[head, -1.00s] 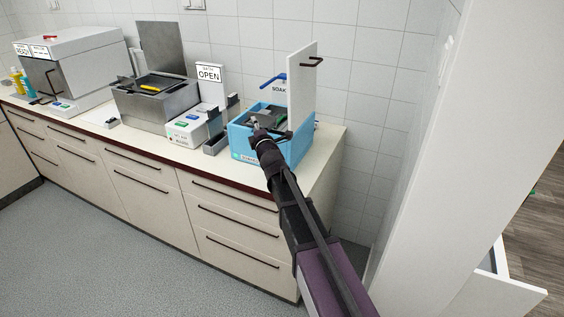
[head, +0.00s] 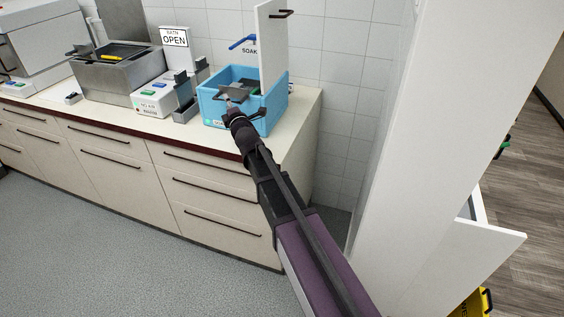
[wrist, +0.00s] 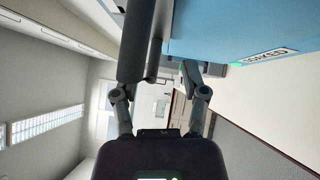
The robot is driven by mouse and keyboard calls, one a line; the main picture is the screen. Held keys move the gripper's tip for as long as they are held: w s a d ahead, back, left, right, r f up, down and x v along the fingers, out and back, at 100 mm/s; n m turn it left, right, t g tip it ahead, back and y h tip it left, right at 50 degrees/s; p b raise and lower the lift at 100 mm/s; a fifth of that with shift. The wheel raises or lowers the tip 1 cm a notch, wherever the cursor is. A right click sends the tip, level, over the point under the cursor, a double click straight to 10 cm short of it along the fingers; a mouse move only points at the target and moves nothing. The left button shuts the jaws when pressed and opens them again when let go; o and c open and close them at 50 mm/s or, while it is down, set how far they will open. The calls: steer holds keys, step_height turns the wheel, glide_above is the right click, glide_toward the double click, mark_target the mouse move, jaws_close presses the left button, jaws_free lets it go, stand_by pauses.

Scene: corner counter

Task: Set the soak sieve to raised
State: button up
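The blue soak tank (head: 209,107) stands at the right end of the counter, and its blue wall fills the top right of the wrist view (wrist: 235,25). A grey sieve with dark bars (head: 245,88) shows in its open top; its exact height is hard to tell. My gripper (head: 230,102) is at the tank's front rim, partly covering it. In the wrist view the two fingers (wrist: 168,72) stand apart with a gap between them. A dark bar (wrist: 138,40) runs beside the left finger and partly hides it; I cannot tell whether they touch.
A white upright panel (head: 272,45) with a dark handle rises behind the tank. A blue lever (head: 242,42) is on the wall above the SOAK label. A white control box (head: 152,97) and a steel basin (head: 115,78) stand to the left. A tall white panel (head: 430,120) is at right.

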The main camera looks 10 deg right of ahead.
steer(key=s+d+f+m+g+h+p, duration=0.3)
steer(key=s+d+m+g+h+p, duration=0.2)
steer(key=s, duration=0.6)
steer(key=s+d+f+m+g+h+p, duration=0.3)
steer(key=s+d+m+g+h+p, duration=0.2)
steer(key=s+d+m+g+p, duration=0.3)
steer(key=shift+s+d+m+g, duration=0.65)
steer(key=shift+s+m+g, duration=1.4)
steer(key=shift+m, duration=1.05)
steer(key=shift+s+f, duration=0.1)
